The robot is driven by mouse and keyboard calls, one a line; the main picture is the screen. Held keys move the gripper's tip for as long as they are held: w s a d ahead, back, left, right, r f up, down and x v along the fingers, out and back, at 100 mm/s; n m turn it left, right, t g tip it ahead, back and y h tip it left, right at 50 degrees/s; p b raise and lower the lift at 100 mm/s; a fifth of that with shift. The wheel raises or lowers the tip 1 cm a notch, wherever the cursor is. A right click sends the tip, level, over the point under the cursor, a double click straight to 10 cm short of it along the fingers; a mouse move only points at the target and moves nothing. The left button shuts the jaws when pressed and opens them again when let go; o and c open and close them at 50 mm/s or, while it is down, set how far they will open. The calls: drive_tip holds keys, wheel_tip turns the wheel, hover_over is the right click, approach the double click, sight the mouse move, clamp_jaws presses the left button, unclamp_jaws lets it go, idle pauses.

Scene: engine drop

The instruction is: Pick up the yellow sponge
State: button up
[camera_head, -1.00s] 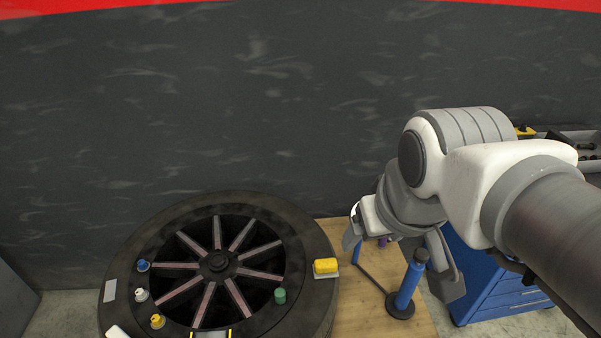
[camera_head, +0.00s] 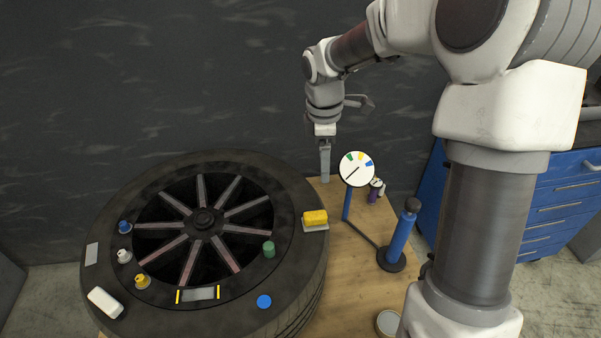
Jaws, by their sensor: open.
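The yellow sponge (camera_head: 315,217) sits on a small light plate (camera_head: 316,229) at the right rim of the large black wheel-like engine ring (camera_head: 120,209). My gripper (camera_head: 325,178) points down, above and behind the sponge in the picture, apart from it. Its fingers appear nearly in line from this angle, so the gap between them is hard to see. It holds nothing that I can see. The sponge is fully in view.
A round dial (camera_head: 356,169) on a blue post and a blue cylinder (camera_head: 399,236) stand on the wooden table (camera_head: 352,290) right of the ring. A blue cabinet (camera_head: 545,205) stands at right.

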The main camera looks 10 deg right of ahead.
drive_tip(key=n, duration=0.2)
hover_over(315, 214)
wheel_tip(315, 214, down, 4)
drive_tip(key=shift+y, duration=0.3)
drive_tip(key=f+b, duration=0.1)
drive_tip(key=f, duration=0.7)
drive_tip(key=f+b, duration=0.1)
drive_tip(key=f, duration=0.3)
drive_tip(key=shift+d+f+b, duration=0.25)
drive_tip(key=shift+d+b, duration=0.1)
drive_tip(key=shift+d, duration=0.05)
drive_tip(key=shift+a+f+b, duration=0.2)
drive_tip(key=shift+f+b, duration=0.1)
drive_tip(key=shift+f, duration=1.1)
drive_tip(key=shift+a+f+b, duration=0.15)
drive_tip(key=shift+f+b, duration=0.15)
drive_tip(key=shift+f, duration=1.05)
drive_tip(key=shift+r, duration=0.1)
clamp_jaws()
